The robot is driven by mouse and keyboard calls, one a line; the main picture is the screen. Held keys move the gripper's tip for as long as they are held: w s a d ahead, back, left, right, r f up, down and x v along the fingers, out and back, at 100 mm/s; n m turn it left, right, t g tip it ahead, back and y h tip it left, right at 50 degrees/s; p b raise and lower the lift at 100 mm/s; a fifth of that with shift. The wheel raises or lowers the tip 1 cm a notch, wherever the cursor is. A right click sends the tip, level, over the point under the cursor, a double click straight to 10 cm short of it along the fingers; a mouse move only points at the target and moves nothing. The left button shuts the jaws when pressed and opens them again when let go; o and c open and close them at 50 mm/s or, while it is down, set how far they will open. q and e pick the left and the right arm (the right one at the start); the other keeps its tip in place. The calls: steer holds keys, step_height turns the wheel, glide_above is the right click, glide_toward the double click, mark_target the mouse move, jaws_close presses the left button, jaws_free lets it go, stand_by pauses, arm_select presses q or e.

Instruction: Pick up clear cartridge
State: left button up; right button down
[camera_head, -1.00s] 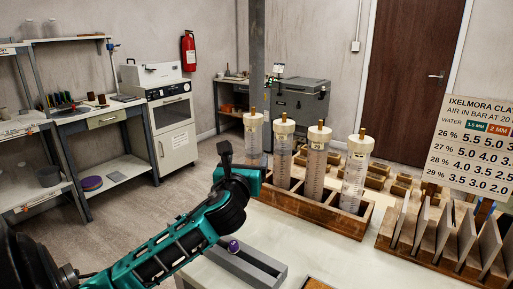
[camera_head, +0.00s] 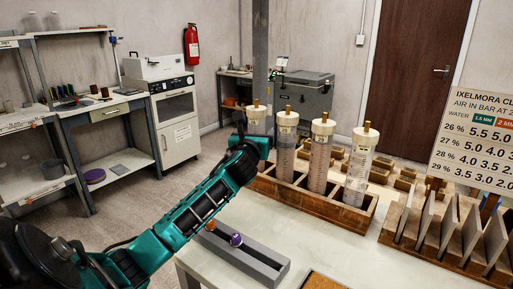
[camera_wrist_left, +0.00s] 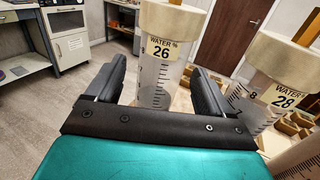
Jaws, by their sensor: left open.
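Several clear cartridges with cream caps and brass tips stand upright in a wooden rack (camera_head: 310,208). The leftmost cartridge (camera_head: 257,122) is partly hidden behind my left gripper (camera_head: 242,130) in the head view. In the left wrist view this cartridge (camera_wrist_left: 155,78) carries a "WATER % 26" label and appears between the two open, empty fingers, beyond them. I cannot tell how far it is from the fingertips. A second cartridge (camera_wrist_left: 262,95), labelled 28, is right of the fingers. Two more cartridges (camera_head: 320,155) (camera_head: 358,170) stand farther right. My right gripper is not in view.
A grey channel tray (camera_head: 250,262) with a purple-topped piece (camera_head: 236,240) lies on the pale table (camera_head: 330,240), near my arm. A wooden rack of upright slabs (camera_head: 440,235) stands at right, beneath a printed board (camera_head: 478,140). Small wooden blocks lie behind the cartridges.

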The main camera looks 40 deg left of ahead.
arm_select(q)
steer(key=shift+x, duration=1.15)
steer(key=shift+c, duration=0.2)
steer(key=c, duration=1.2)
steer(key=shift+c, duration=0.2)
steer(key=shift+r, duration=0.2)
